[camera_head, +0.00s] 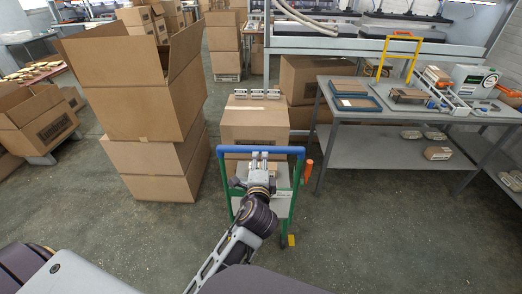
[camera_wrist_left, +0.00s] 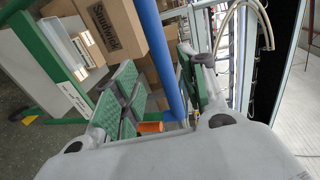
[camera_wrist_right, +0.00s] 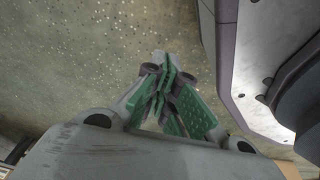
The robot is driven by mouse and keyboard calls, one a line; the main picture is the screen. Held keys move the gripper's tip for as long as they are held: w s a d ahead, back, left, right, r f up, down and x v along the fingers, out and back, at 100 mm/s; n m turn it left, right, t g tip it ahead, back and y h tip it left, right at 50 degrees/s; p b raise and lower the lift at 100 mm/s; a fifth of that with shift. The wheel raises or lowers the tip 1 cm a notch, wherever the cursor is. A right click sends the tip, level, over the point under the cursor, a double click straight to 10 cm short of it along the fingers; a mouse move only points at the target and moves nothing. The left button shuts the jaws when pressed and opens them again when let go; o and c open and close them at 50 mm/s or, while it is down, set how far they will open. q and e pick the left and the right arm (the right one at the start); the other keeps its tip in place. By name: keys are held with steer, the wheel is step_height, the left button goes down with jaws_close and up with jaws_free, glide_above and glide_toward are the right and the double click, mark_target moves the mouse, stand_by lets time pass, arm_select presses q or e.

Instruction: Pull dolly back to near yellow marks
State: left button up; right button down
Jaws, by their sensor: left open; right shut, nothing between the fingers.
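The dolly has a green frame and a blue push handle (camera_head: 232,149). It stands mid-floor in the head view. My left gripper (camera_head: 261,158) is at the middle of the blue handle. In the left wrist view its open fingers (camera_wrist_left: 160,85) lie on either side of the blue bar (camera_wrist_left: 166,65), not closed on it. A small yellow patch (camera_head: 291,240) shows by the dolly's right foot; I cannot tell if it is a floor mark. My right gripper (camera_wrist_right: 165,80) is shut and empty above bare floor, outside the head view.
A cardboard box (camera_head: 253,120) stands just behind the handle. Tall stacked boxes (camera_head: 150,170) are close on the left. A grey workbench (camera_head: 400,150) with trays and a device is on the right. An orange grip (camera_head: 308,171) sits beside the handle. The floor in front is clear.

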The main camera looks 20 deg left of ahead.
mark_target(261, 151)
arm_select(q)
steer(key=x, duration=0.7)
steer(key=shift+w+a, duration=0.1)
steer(key=shift+w, duration=0.15)
steer(key=shift+w+a+f, duration=0.15)
steer(key=shift+w+a, duration=0.05)
steer(key=shift+w, duration=0.45)
steer(key=shift+w+a+f+b, duration=0.2)
steer(key=shift+w+b, duration=0.1)
steer(key=shift+w, duration=0.3)
arm_select(e)
steer(key=shift+w+a+r, duration=0.3)
steer(key=shift+a+r, duration=0.3)
steer(key=shift+a, duration=0.05)
steer(key=shift+w, duration=0.15)
arm_select(q)
jaws_close()
arm_select(e)
steer(key=shift+w+d+r, duration=0.15)
steer(key=shift+w+d, duration=0.25)
steer(key=shift+w, duration=0.15)
